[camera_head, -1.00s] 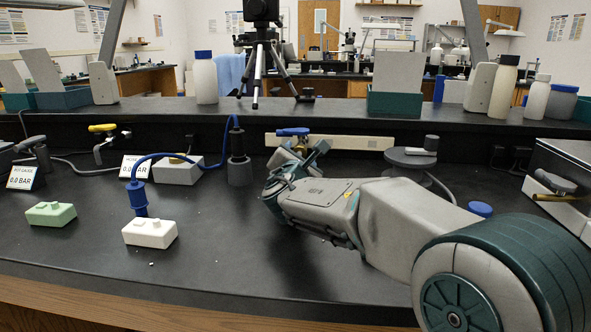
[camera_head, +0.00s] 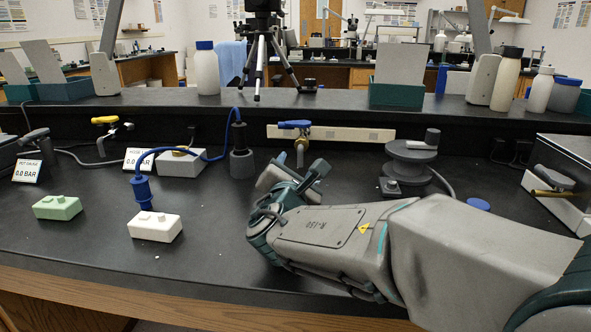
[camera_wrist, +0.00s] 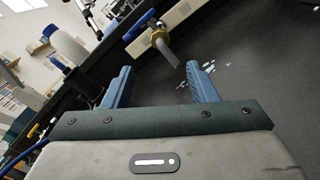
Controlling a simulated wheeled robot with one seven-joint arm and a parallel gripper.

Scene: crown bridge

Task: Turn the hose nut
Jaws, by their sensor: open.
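A blue hose (camera_head: 190,152) runs from a blue ribbed fitting (camera_head: 142,190) by the white block to a dark grey cylindrical fitting (camera_head: 241,162). I cannot tell for sure which part is the hose nut. A tap with a blue handle (camera_head: 294,125) stands at the back; the wrist view shows its brass collar (camera_wrist: 157,36) and grey downward spout (camera_wrist: 168,52). My gripper (camera_head: 295,178) is open and empty in front of this tap. In the wrist view, its two blue fingers (camera_wrist: 160,74) are apart, with the spout beyond the gap between them.
A dark round device (camera_head: 411,160) stands right of the tap. White (camera_head: 155,229) and green (camera_head: 57,208) blocks sit at the front left. A yellow-handled tap (camera_head: 105,120) and two 0.0 BAR displays are at the left. The front middle bench is clear.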

